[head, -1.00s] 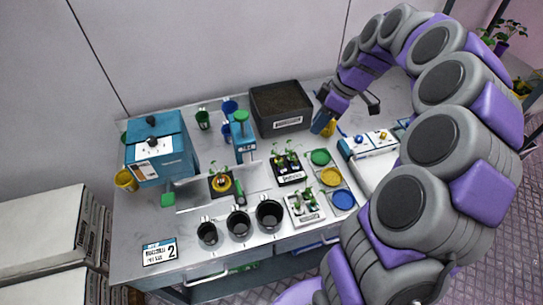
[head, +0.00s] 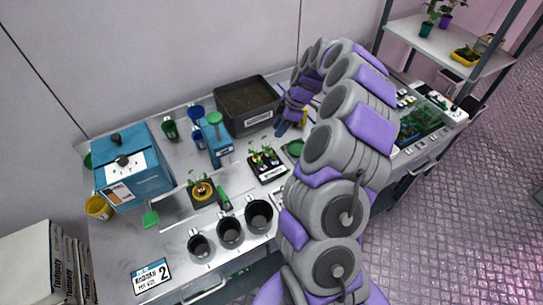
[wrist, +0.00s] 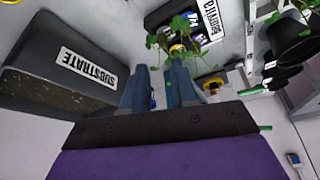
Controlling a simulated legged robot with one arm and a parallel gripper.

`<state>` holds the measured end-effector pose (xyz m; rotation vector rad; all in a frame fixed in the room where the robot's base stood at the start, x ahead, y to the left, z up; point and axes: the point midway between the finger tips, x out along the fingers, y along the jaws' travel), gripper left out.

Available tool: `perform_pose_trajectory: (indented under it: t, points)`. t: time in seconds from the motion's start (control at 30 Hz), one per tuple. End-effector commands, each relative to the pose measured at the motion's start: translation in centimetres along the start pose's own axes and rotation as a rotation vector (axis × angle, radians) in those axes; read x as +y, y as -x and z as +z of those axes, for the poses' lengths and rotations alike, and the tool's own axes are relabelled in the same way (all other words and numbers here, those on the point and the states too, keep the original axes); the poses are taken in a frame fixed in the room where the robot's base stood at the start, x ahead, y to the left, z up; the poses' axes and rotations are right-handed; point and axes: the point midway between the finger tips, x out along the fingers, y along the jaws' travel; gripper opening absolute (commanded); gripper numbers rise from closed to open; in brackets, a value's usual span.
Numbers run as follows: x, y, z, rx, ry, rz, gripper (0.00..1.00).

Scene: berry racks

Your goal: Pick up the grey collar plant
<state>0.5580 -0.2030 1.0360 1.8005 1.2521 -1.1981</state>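A black plant tray (head: 279,172) with a white label holds small green seedlings. It also shows upside down at the top of the wrist view (wrist: 160,18), where leaves cover much of it and a yellow ring shows. I cannot make out a grey collar on any plant. Another seedling with a yellow collar (head: 203,190) sits on the station left of the tray; its yellow ring also shows in the wrist view (wrist: 213,84). My gripper (head: 283,128) is above the table, behind the tray and beside the soil box. In the wrist view its two blue fingers (wrist: 160,82) are apart, with nothing seen between them.
A black substrate box (head: 259,119) stands behind the tray. Three black cups (head: 230,232) line the front edge. A blue box (head: 133,170), a yellow cup (head: 98,207) and a blue device with a green knob (head: 216,140) stand to the left. My arm hides the table's middle right.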

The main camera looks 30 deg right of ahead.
Motion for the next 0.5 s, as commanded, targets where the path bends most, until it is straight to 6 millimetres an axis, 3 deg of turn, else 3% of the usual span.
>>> perform_pose_trajectory:
  t: [0.13, 0.5]
  points:
    - [-0.1, -2.5, 0.1, 0.002, 0.002, -0.008, 0.28]
    - [0.4, -4.5, 1.7, 0.016, -0.004, -0.008, 0.28]
